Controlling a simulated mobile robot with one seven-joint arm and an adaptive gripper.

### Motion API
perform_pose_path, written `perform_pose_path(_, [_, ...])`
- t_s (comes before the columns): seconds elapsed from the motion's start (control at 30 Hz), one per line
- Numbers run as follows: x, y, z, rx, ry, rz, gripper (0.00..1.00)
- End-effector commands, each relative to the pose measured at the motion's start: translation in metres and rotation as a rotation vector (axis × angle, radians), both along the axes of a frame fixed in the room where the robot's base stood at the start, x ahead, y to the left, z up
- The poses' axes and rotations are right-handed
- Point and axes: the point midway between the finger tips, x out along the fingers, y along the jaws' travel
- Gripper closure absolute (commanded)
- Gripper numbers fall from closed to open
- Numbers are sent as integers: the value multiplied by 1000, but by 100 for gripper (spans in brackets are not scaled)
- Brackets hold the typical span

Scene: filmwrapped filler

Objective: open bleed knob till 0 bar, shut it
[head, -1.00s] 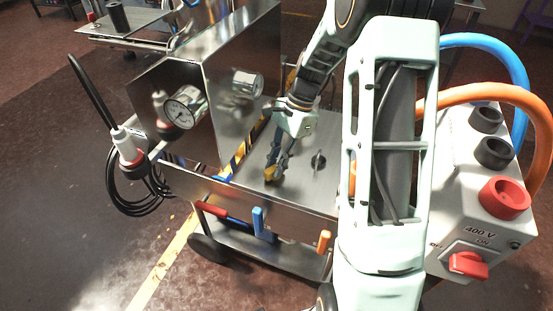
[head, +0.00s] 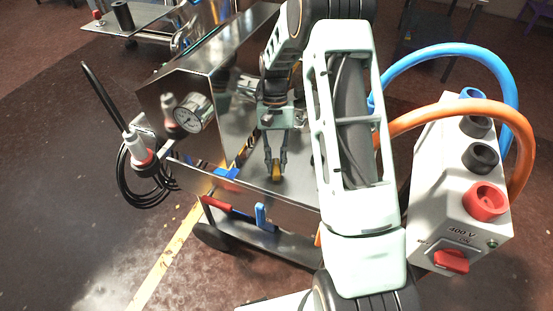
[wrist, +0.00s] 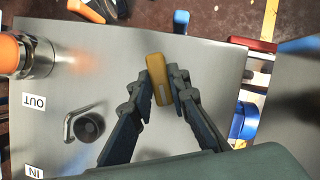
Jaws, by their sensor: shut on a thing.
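A yellow elongated knob (wrist: 157,78) with a pale mark on one face stands over the steel top plate in the wrist view. My gripper (wrist: 160,88) has its two dark fingers closed on either side of it. In the head view my gripper (head: 276,168) points down at the plate, with the yellow knob (head: 277,173) showing at its tips. A round dial gauge (head: 193,113) faces out from the steel housing to the left. Its needle is too small to read surely.
In the wrist view a small black fitting with a metal lever (wrist: 88,126) sits between OUT and IN labels. An orange-ended cylinder (wrist: 30,55) stands at the left. A blue handle (head: 261,215) is at the cart's front. A 400 V box (head: 462,190) with hoses stands right.

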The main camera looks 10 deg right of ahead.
Motion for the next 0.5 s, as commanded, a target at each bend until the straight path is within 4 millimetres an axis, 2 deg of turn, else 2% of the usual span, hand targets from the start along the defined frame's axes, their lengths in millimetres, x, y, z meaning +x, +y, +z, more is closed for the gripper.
perform_pose_path(0.2, [1, 2, 2, 0, -2, 176, 100])
perform_pose_path(0.5, [1, 2, 1, 0, -2, 330, 100])
